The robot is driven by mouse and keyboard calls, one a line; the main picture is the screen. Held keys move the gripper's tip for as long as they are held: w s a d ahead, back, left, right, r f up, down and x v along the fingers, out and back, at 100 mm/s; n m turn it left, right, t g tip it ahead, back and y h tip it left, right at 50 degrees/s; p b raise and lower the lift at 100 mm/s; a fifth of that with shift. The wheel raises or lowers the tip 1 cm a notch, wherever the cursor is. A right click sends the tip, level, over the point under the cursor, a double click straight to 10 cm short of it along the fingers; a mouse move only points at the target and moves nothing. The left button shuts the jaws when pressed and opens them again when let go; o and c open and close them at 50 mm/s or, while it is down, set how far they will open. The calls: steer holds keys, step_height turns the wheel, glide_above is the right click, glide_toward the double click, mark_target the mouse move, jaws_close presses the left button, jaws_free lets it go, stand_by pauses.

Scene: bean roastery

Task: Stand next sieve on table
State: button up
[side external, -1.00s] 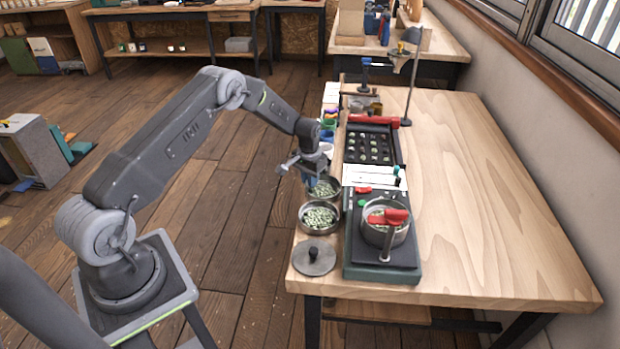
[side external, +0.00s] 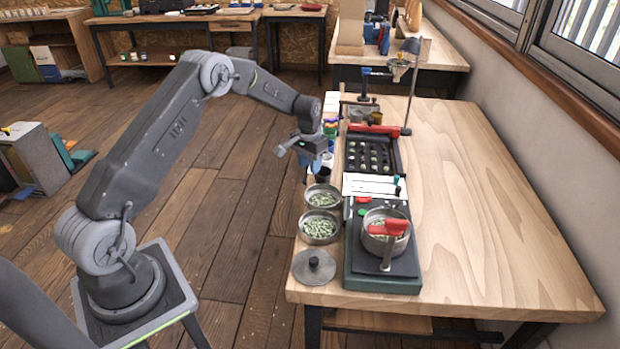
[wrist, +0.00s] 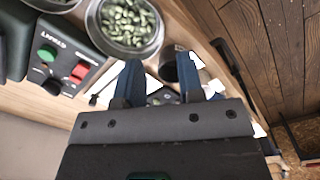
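In the side view, a round metal sieve of pale green beans (side external: 320,227) stands on the table's left edge. A second bean-filled sieve (side external: 322,197) stands just behind it. A third sieve (side external: 374,245) sits on the green-based machine under a red-handled clamp. My gripper (side external: 318,160) is above the left edge, beyond the second sieve and clear of it. In the wrist view, my gripper's two blue fingers (wrist: 159,78) are apart with nothing held between them. One bean-filled sieve (wrist: 126,22) lies beyond the fingertips, at the top; another is cut off by the frame.
The machine's green base (side external: 352,280) stands beside the sieves. A dark tray with several cells (side external: 372,152) and a lamp (side external: 411,88) stand farther back. The table's right side is clear.

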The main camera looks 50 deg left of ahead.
steer(key=s+d+r+t, duration=0.1)
steer(key=s+d+r, duration=0.3)
steer(key=r, duration=0.4)
steer(key=s+d+r+m+t, duration=0.1)
steer(key=s+d+r, duration=0.3)
steer(key=r, duration=0.4)
steer(key=s+d+r+t, duration=0.1)
steer(key=s+d+r, duration=0.25)
steer(key=r, duration=0.35)
steer(key=s+d+r+t, duration=0.1)
steer(key=s+d, duration=0.2)
steer(key=s, duration=0.4)
steer(key=s+d+m, duration=0.1)
steer(key=s+d, duration=0.2)
steer(key=s, duration=0.4)
steer(key=s+d+r+t, duration=0.1)
steer(key=s+d, duration=0.2)
steer(key=s, duration=0.4)
steer(key=shift+s+r+t, duration=0.15)
steer(key=shift+r+t, duration=0.15)
